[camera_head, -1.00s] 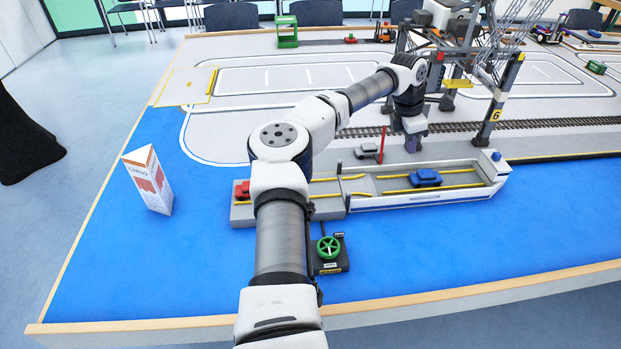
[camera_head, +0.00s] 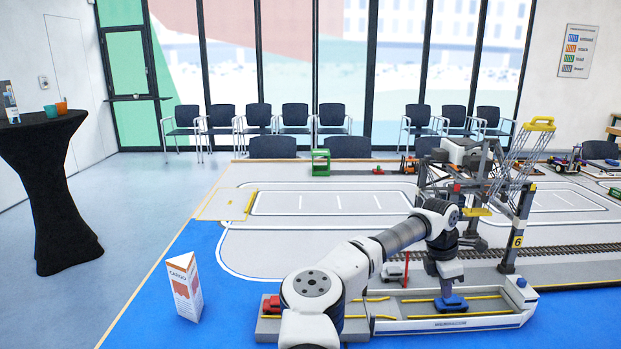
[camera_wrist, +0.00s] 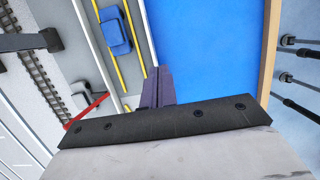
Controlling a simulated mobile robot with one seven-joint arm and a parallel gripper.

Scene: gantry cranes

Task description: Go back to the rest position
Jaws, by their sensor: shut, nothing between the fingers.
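My gripper (camera_head: 448,284) hangs from the bent arm over the white ferry deck. In the head view it overlaps the blue toy car (camera_head: 451,303). In the wrist view the fingers (camera_wrist: 157,84) are together with nothing between them. There the blue car (camera_wrist: 116,36) is apart from them, further up and to the left, between yellow lines on the deck. The fingers lie in front of the ferry's edge beside the blue water surface (camera_wrist: 205,45).
A red barrier (camera_wrist: 86,110) stands by a grey vehicle (camera_wrist: 79,96) near the rail track (camera_wrist: 38,80). The crane (camera_head: 480,170) rises behind the arm. A cargo box (camera_head: 184,287) stands at the left on blue. A red car (camera_head: 271,304) is beside my arm.

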